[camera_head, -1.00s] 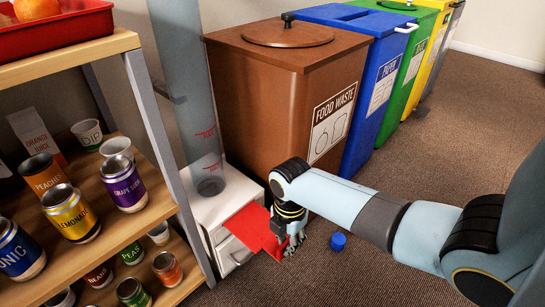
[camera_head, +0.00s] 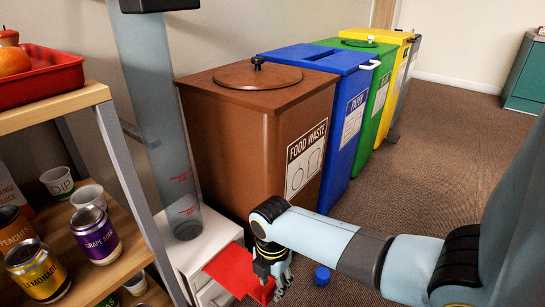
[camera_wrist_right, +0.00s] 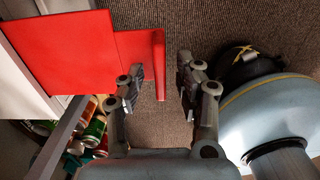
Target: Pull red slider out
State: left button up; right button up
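The red slider (camera_head: 232,270) is a flat red plate sticking out of the white base (camera_head: 200,240) under the clear tube, with a raised bar across its outer end. In the right wrist view the red slider (camera_wrist_right: 75,50) fills the upper left, and its bar (camera_wrist_right: 159,65) lies between my two grey fingers. My right gripper (camera_head: 272,276) is at the slider's outer end. Its fingers are apart, with a visible gap between the right finger and the bar. Whether the left finger touches the slider is unclear. My left gripper is not in view.
The clear tube (camera_head: 160,130) stands upright on the base. A brown food waste bin (camera_head: 235,150) and coloured bins stand behind. A shelf (camera_head: 50,107) with cans is at left. A blue cap (camera_head: 322,276) lies on the floor right of my gripper. Carpet is clear farther right.

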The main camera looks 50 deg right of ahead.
notch_tip(320, 180, up, 11)
dwell(0.3)
jog(key=shift+s, duration=0.1)
dwell(0.4)
